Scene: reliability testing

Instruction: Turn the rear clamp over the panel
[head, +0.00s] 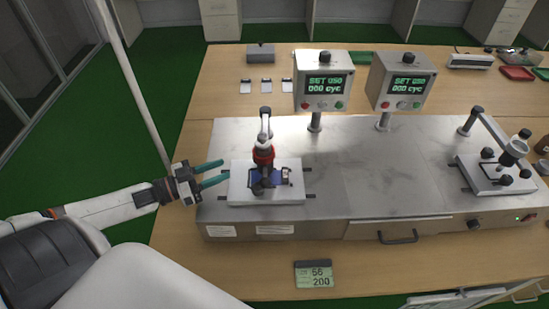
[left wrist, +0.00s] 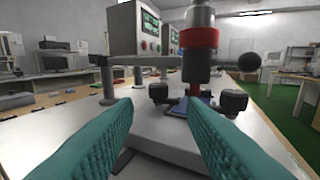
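A dark blue panel (head: 271,179) lies on the white fixture plate (head: 238,190) under the left tester's red and black press head (head: 263,155). In the left wrist view, a black clamp knob (left wrist: 158,92) stands on the rear side of the panel (left wrist: 187,107), and another black knob (left wrist: 234,101) on the front side. In the head view the press head hides much of the rear clamp, so I cannot tell its exact angle. My left gripper (head: 225,172) is open and empty, its teal fingers at the plate's left edge, apart from the clamps. My right gripper is not in view.
The press head (left wrist: 200,45) hangs above the panel. Two display boxes (head: 323,82) (head: 402,81) stand on posts behind. A second fixture (head: 497,178) is at the right. The steel top (head: 380,165) between is clear.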

